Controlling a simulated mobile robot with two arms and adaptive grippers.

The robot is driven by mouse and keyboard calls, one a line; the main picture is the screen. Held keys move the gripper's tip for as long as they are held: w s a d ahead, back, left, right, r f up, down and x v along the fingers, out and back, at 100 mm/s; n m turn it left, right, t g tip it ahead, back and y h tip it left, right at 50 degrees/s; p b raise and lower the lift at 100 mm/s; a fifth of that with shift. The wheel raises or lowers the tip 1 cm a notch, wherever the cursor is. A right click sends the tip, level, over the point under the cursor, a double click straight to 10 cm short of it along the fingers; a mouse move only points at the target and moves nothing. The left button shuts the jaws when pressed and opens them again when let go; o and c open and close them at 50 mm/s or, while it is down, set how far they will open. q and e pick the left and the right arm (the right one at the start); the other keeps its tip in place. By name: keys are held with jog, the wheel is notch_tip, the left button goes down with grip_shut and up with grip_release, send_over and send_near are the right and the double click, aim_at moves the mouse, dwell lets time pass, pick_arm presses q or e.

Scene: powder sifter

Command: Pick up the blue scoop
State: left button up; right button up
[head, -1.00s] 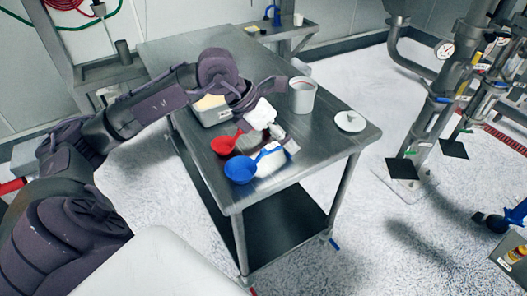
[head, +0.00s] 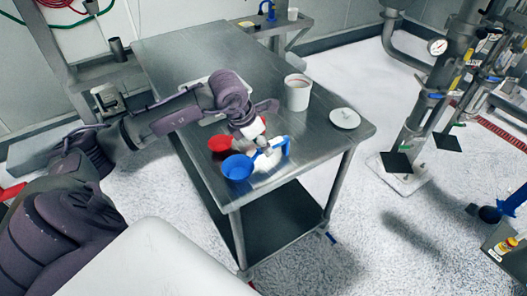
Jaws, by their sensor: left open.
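The blue scoop (head: 237,167) lies on the steel table near its front left corner, with its handle running right to a raised end. The red scoop (head: 219,143) lies just behind it. My left gripper (head: 264,147) reaches down from the left over the blue scoop's handle and is open. The gripper and wrist hide part of the handle and of the red scoop. I cannot tell whether the fingers touch the handle. My right gripper is not in view.
A white canister (head: 297,93) and its round lid (head: 345,118) stand on the table (head: 180,47) to the right. A pale container (head: 213,121) is mostly hidden behind my left arm. The table's back is clear. Pipes with a gauge (head: 437,46) stand at right.

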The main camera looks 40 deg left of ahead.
pick_arm(q)
jog(key=x, duration=0.2)
jog(key=shift+w+d+f+p, duration=0.1)
jog(key=shift+w+f+p, duration=0.1)
jog(key=shift+f+p, duration=0.1)
jog(key=shift+w+f, duration=0.15)
jog(key=shift+f, duration=0.25)
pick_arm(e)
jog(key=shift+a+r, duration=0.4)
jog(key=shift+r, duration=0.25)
pick_arm(q)
jog(key=shift+c, duration=0.2)
grip_shut()
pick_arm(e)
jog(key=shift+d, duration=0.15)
pick_arm(q)
jog(key=shift+r, duration=0.1)
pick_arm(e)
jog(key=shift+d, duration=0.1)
